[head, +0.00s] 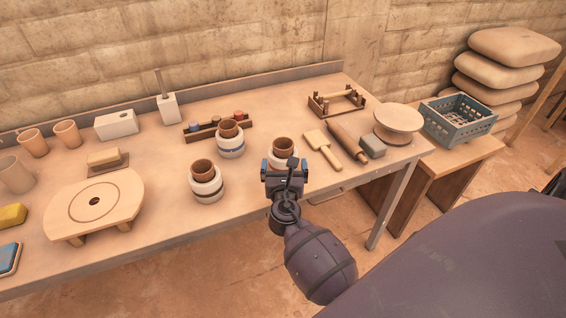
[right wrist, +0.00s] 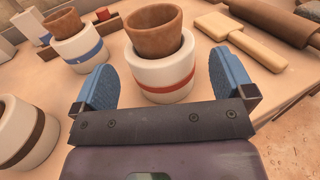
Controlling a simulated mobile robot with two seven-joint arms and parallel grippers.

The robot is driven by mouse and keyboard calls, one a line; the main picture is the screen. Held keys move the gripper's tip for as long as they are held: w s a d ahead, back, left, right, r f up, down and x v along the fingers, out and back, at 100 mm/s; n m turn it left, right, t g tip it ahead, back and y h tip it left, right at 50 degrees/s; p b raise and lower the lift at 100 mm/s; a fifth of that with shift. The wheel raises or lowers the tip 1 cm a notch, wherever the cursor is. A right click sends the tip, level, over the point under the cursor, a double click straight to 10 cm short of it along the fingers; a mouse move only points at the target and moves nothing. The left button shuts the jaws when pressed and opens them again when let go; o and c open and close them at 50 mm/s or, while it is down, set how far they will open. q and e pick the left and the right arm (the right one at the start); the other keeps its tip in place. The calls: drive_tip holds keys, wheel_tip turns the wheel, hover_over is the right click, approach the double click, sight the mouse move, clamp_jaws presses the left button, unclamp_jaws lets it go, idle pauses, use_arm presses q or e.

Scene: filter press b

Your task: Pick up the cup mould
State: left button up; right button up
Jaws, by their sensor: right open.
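Three white cup moulds, each with a brown clay cup in it, stand upright on the table. The mould with a red band (right wrist: 163,85) is in front of my right gripper (head: 284,168); in the head view its lower part is hidden behind the gripper. The gripper is open, its blue fingers left and right of this mould's near side. No grip shows. The blue-banded mould (head: 231,149) stands further back to the left. The brown-banded mould (head: 206,190) is nearer on the left; it also shows in the right wrist view (right wrist: 27,140). My left gripper is not in view.
A wooden paddle (head: 323,147), a rolling pin (head: 347,143) and a grey block (head: 373,146) lie right of the red-banded mould. A tool rack (head: 200,133) is behind. A round wooden board (head: 68,215) stands left. The front edge of the table (head: 240,220) is near.

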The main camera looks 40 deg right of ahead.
sight(283, 159)
drive_tip(key=x, duration=0.4)
drive_tip(key=shift+w+a+f+b, duration=0.1)
drive_tip(key=shift+a+f+b, duration=0.05)
drive_tip(key=shift+f+b, duration=0.15)
drive_tip(key=shift+w+d, duration=0.35)
drive_tip(key=shift+w, duration=0.15)
drive_tip(key=shift+r, duration=0.1)
drive_tip(key=shift+c, duration=0.2)
drive_tip(key=c, duration=0.7)
drive_tip(key=shift+c, duration=0.9)
drive_tip(key=shift+r, duration=0.1)
